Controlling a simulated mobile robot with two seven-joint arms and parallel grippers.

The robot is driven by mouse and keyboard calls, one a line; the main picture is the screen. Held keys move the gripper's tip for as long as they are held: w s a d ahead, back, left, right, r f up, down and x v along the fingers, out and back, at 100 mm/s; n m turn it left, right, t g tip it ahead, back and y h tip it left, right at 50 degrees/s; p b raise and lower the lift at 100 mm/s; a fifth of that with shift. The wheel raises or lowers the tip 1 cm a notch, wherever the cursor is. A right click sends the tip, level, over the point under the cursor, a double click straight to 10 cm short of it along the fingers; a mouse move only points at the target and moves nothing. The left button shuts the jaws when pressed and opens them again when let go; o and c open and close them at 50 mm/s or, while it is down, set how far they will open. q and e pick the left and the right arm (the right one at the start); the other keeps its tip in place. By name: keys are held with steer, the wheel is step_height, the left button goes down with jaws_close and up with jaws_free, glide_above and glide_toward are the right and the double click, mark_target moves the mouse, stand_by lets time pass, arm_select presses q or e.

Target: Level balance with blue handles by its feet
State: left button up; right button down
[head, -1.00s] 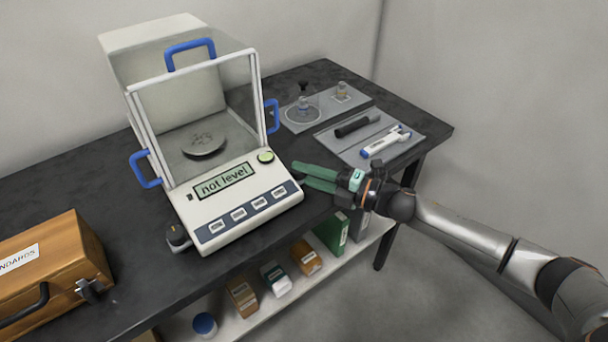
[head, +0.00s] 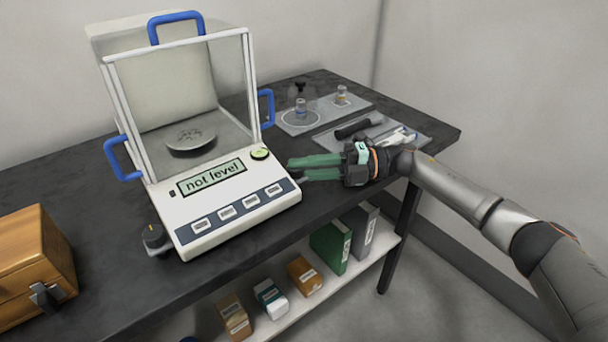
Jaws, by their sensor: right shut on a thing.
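The balance (head: 215,223) stands on the dark table. It is white, with a glass draft shield, a pan (head: 190,138) inside, and blue handles on the top (head: 178,16), left (head: 120,160) and right (head: 267,108). Its display (head: 211,177) reads "not level". A round green level (head: 260,153) sits beside the display; its bubble is too small to read. A dark knobbed foot (head: 154,238) shows at the front left corner. My right gripper (head: 290,169), with green fingers, is shut at the balance's right side, on the right foot, which the fingers hide. My left gripper is out of view.
A wooden case (head: 32,255) stands on the table at left. Grey mats at the right back hold small bottles (head: 341,96), a dark cylinder (head: 352,129) and a white tool. Boxes and binders (head: 331,246) fill the shelf below.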

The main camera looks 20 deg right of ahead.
stand_by(0.3)
steer(key=c, duration=1)
jaws_free()
steer(key=shift+a, duration=0.1)
steer(key=shift+o, duration=1.4)
steer(key=shift+r, duration=0.1)
